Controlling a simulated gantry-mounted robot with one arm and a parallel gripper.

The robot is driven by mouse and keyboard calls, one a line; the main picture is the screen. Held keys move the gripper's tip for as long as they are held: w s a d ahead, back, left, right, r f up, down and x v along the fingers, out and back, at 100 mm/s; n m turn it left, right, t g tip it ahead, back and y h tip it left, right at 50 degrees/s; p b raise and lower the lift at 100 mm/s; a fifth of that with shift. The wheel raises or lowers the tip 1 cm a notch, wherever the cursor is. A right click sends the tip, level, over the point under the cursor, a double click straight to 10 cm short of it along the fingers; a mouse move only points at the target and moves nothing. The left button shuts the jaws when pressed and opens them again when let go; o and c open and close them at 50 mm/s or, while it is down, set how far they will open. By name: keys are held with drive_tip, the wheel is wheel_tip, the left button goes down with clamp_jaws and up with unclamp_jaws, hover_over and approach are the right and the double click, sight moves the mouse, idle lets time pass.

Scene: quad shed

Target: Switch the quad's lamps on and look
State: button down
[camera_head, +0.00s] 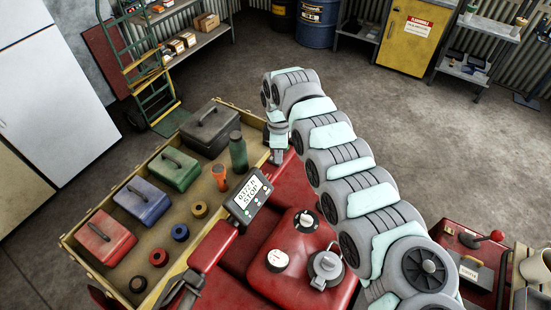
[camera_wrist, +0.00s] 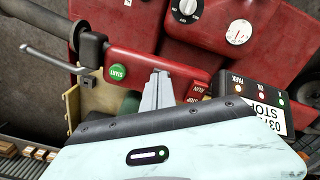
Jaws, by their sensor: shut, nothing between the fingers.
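The red quad (camera_head: 265,243) lies under my arm in the head view. A green START button (camera_wrist: 118,72) sits on the red bar in the wrist view. A black knob with a white mark (camera_wrist: 186,10) is at the top. Small red labelled parts (camera_wrist: 197,90) lie right of my fingers. My gripper (camera_wrist: 160,74) is shut and empty, over the red bar; it also shows in the head view (camera_head: 278,156). The lamps are not visible.
A gauge (camera_head: 278,260) and filler cap (camera_head: 325,268) rise from the red tank. The handlebar grip (camera_wrist: 40,18) and lever (camera_wrist: 52,60) are left in the wrist view.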

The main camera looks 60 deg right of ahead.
drive_tip(key=shift+r+p, duration=1.05)
drive_tip(key=shift+r, duration=2.4)
